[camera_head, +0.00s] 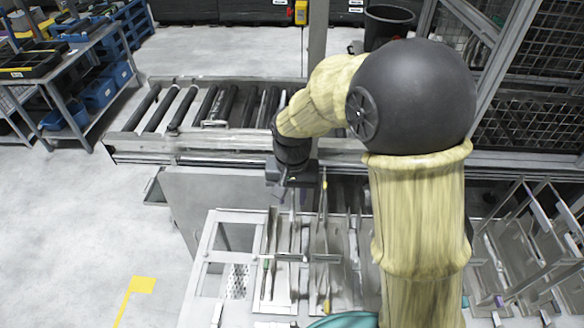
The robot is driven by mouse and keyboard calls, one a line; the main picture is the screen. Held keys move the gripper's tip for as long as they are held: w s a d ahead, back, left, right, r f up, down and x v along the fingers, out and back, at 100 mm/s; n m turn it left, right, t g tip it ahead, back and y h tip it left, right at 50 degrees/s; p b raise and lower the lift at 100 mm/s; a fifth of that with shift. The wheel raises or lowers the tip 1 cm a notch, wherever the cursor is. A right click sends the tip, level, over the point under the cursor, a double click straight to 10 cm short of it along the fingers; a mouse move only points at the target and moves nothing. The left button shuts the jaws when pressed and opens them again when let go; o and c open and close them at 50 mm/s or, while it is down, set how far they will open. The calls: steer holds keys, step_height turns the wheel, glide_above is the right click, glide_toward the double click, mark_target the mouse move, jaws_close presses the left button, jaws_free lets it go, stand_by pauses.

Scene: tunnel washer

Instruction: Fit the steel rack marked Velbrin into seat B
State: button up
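My gripper (287,183) points down above the steel racks at the back edge of the pale metal table. Its fingers are small and dark against the racks, so I cannot tell whether they are open or shut, or hold anything. More steel racks (515,245) stand at the right. No marking reading Velbrin is legible, and I cannot pick out seat B. My arm hides part of the middle of the table.
A roller conveyor (140,150) runs behind the table. A teal rounded object (345,320) shows at the bottom edge. A dark bin (388,22) and mesh guarding (530,125) stand behind. A workbench with blue bins (97,93) is at the left. The floor at left is clear.

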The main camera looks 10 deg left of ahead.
step_height(320, 180, up, 11)
steer(key=b, duration=0.1)
steer(key=shift+f+b, duration=0.2)
steer(key=shift+b, duration=0.1)
steer(key=s+d+f+t, duration=0.1)
steer(key=s+d+f, duration=0.1)
steer(key=d+f, duration=0.2)
steer(key=s+d+f, duration=0.3)
steer(key=d+f, duration=0.1)
steer(key=d, duration=0.6)
steer(key=s+d+f+t+b, duration=0.1)
steer(key=s+d+f, duration=0.2)
steer(key=d, duration=0.3)
steer(key=shift+s+d+f+m+t, duration=0.2)
steer(key=shift+d+f+m+t, duration=0.15)
steer(key=shift+f, duration=0.3)
